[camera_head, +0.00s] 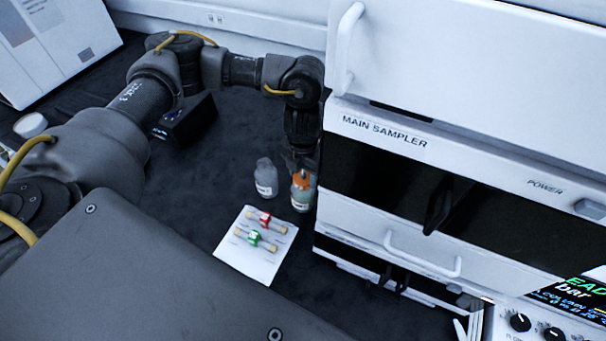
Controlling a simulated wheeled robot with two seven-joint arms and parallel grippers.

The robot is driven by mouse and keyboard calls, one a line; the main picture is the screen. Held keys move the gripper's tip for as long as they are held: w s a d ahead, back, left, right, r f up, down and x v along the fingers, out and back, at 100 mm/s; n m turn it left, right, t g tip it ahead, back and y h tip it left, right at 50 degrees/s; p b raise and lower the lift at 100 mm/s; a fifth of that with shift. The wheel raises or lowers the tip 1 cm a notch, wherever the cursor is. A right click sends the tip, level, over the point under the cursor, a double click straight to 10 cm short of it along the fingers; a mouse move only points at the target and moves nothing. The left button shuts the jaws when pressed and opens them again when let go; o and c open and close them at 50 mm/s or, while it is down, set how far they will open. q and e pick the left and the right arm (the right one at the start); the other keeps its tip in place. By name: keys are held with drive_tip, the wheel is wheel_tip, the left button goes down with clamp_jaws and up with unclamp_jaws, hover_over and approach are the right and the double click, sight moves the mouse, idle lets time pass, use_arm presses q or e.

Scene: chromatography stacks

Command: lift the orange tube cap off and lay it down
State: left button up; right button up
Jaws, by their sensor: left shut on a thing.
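The orange tube cap (302,182) sits at the top of a small clear vial (301,202) with a white label, close beside the instrument's left side. My left gripper (303,168) comes down from above and is shut on the orange cap. The cap appears to touch the vial; whether it is loosened is too small to tell. A second clear vial (266,178) with a pale label stands just to the left, apart from the gripper. My right gripper is not in view.
A white sheet (236,262) carries a red-clipped tube (266,219) and a green-clipped tube (255,238). The white instrument stack labelled MAIN SAMPLER (384,131) stands close on the right. A black box (185,117) lies at the back left. Dark bench is clear left of the vials.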

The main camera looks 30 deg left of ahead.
use_arm(q)
drive_tip(key=shift+r, duration=0.65)
drive_tip(key=s+r+p, duration=1)
drive_tip(key=s+r, duration=0.1)
drive_tip(key=s, duration=0.3)
drive_tip(key=shift+a+r, duration=0.25)
drive_tip(key=shift+a, duration=0.2)
drive_tip(key=shift+r, duration=0.1)
drive_tip(key=shift+r+p, duration=1.65)
drive_tip(key=shift+r, duration=0.25)
